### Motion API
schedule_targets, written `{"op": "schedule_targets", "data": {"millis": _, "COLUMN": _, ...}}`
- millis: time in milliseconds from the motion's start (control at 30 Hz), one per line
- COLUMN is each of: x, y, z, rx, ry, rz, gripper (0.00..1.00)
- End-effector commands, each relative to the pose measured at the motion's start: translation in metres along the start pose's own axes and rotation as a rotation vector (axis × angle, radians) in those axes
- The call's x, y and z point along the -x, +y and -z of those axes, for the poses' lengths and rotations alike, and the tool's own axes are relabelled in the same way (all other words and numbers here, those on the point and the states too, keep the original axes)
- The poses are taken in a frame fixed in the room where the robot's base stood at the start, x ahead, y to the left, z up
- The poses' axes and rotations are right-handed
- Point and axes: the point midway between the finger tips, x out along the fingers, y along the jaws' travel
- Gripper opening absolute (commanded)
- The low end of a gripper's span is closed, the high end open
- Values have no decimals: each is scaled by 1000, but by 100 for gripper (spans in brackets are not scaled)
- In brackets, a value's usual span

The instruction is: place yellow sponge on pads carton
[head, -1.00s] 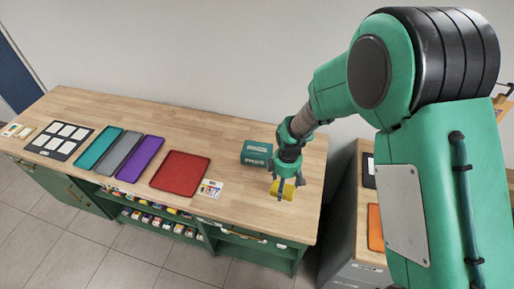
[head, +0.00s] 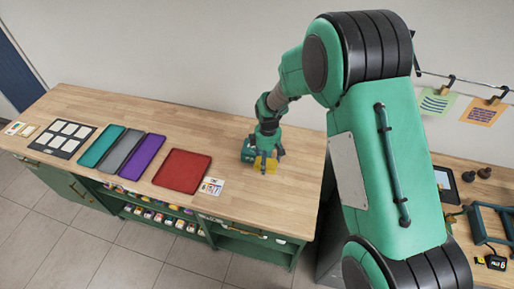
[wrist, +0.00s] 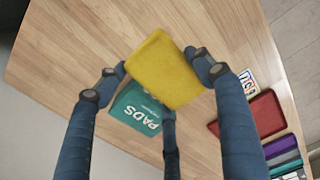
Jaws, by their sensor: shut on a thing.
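The yellow sponge (head: 265,167) is held in my gripper (head: 267,152), close to the teal pads carton (head: 248,150) on the wooden workbench. In the wrist view, the sponge (wrist: 163,70) sits tilted between the blue fingers of my gripper (wrist: 158,78), which are shut on it. The carton (wrist: 135,109), lettered PADS, shows below the sponge in the picture, partly covered by it and by a finger. The sponge overlaps the carton's edge in view. I cannot tell whether they touch.
A red tray (head: 182,173) lies left of the carton, with a small colored card (head: 211,187) beside it. Purple (head: 142,157), grey (head: 119,151) and teal (head: 97,148) trays lie farther left. The bench between carton and red tray is clear.

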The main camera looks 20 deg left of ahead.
Motion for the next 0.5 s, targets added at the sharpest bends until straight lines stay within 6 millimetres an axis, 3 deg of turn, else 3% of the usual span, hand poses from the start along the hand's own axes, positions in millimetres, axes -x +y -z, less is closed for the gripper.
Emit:
{"op": "schedule_targets", "data": {"millis": 267, "x": 0, "y": 1, "z": 0, "rx": 0, "ry": 0, "rz": 0, "gripper": 49}}
{"op": "schedule_targets", "data": {"millis": 500, "x": -2, "y": 16, "z": 9, "rx": 0, "ry": 0, "rz": 0, "gripper": 49}}
